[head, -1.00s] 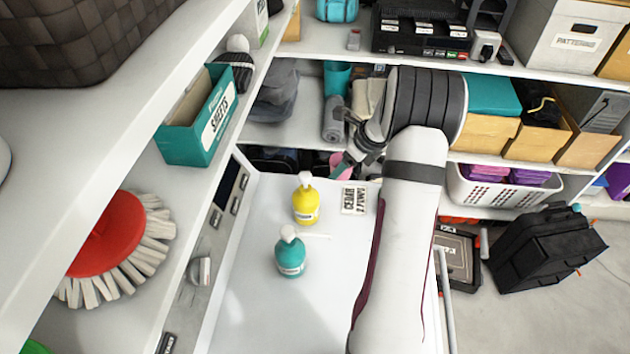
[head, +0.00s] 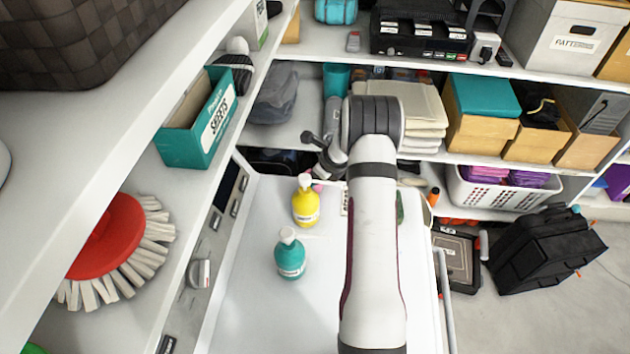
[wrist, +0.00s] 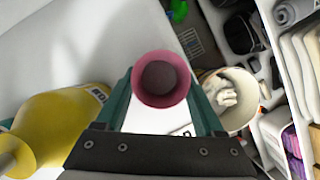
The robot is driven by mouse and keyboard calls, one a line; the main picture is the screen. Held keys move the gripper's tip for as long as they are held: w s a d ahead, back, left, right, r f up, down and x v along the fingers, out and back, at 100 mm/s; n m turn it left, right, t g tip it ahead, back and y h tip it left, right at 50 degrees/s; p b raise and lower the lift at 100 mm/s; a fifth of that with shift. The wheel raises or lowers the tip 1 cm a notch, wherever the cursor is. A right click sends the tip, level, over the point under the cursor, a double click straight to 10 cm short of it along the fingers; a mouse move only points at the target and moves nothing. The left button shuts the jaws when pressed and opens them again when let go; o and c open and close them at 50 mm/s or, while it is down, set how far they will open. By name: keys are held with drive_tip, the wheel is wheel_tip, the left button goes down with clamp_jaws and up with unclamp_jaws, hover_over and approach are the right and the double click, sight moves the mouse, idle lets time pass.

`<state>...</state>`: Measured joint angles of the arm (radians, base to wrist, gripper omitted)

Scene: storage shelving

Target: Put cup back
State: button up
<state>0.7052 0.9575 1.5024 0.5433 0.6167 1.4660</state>
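A pink cup (wrist: 160,80) sits between the two teal fingers of my gripper (wrist: 163,100) in the wrist view, with its dark inside facing the camera. The fingers touch its sides and are shut on it. In the head view only a small pink part (head: 317,187) shows behind the yellow pump bottle (head: 305,205). My gripper in the head view is mostly hidden by its own wrist and the bottle.
A teal pump bottle (head: 290,257) stands on the white worktop (head: 260,320) in front of the yellow one, which also shows close by in the wrist view (wrist: 60,125). A cream bin (wrist: 240,105) holding crumpled white stuff is to the right. Folded cloths (head: 420,105) lie on the back shelf.

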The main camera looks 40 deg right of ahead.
drive_tip(key=shift+o, duration=0.8)
drive_tip(key=shift+r, duration=0.25)
drive_tip(key=v, duration=1.2)
drive_tip(key=shift+f, duration=0.1)
